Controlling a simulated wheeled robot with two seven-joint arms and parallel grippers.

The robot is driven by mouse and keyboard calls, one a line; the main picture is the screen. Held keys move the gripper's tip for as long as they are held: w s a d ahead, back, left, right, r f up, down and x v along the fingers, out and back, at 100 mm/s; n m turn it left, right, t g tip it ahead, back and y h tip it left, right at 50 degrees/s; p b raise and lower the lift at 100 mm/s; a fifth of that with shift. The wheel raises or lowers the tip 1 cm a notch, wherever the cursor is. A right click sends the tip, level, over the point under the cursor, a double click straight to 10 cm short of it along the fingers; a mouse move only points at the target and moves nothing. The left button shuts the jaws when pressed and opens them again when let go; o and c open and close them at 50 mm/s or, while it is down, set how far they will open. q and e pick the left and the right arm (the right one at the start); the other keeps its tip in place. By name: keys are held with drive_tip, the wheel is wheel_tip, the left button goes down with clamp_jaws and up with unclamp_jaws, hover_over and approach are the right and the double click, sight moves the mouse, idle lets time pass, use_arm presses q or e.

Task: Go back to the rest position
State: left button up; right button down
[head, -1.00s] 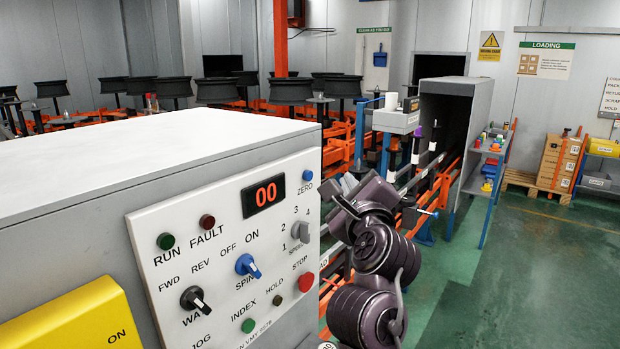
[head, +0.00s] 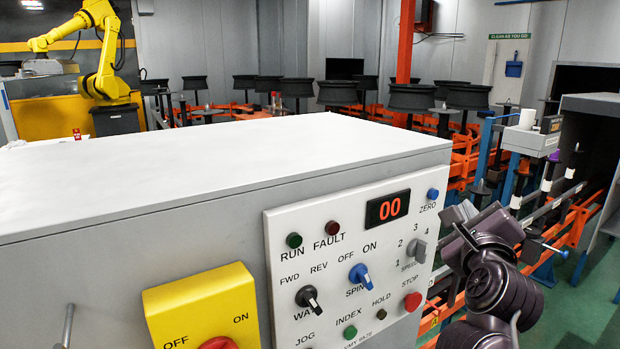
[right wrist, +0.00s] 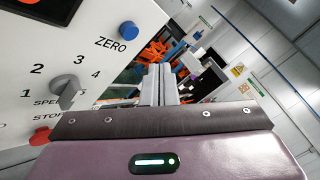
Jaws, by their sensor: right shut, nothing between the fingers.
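My right gripper (head: 460,213) is beside the right edge of the control panel in the head view, with my dark purple wrist below and behind it. In the right wrist view its two grey fingers (right wrist: 159,84) are together with nothing between them. The panel's speed knob (right wrist: 66,92) and blue ZERO button (right wrist: 128,30) show to the left of the fingers. The gripper appears apart from the panel. My left gripper is in neither view.
A large grey cabinet (head: 190,190) with a white control panel (head: 350,260) and a yellow switch box (head: 200,310) fills the near left. Behind are orange conveyor frames with dark wheels on spindles (head: 410,98) and a yellow robot arm (head: 108,60). Green floor (head: 570,300) is open at right.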

drive_tip(key=s+d+b, duration=0.1)
drive_tip(key=s+d, duration=0.2)
drive_tip(key=s, duration=0.1)
drive_tip(key=s+a+f+n+g+y, duration=0.2)
drive_tip(key=s+a+f+n+g, duration=0.15)
drive_tip(key=f+n, duration=0.6)
drive_tip(key=s+a+f+n+g+y, duration=0.3)
drive_tip(key=f+n, duration=0.4)
drive_tip(key=f, duration=0.6)
drive_tip(key=s+a+f+n+g, duration=0.2)
drive_tip(key=s+f+n+g, duration=0.2)
drive_tip(key=s+f+n, duration=0.35)
drive_tip(key=s+a+f+n+g, duration=0.3)
drive_tip(key=s+f+n+g, duration=0.1)
drive_tip(key=s+f+n, duration=0.4)
wheel_tip(320, 180, down, 30)
drive_tip(key=s+g, duration=0.2)
drive_tip(key=s+d+f, duration=0.1)
drive_tip(key=s+f, duration=0.8)
drive_tip(key=s+d+f, duration=0.2)
drive_tip(key=s+f, duration=0.8)
drive_tip(key=shift+s+d+g, duration=0.2)
drive_tip(key=shift+d+g, duration=0.1)
drive_tip(key=shift+g, duration=0.05)
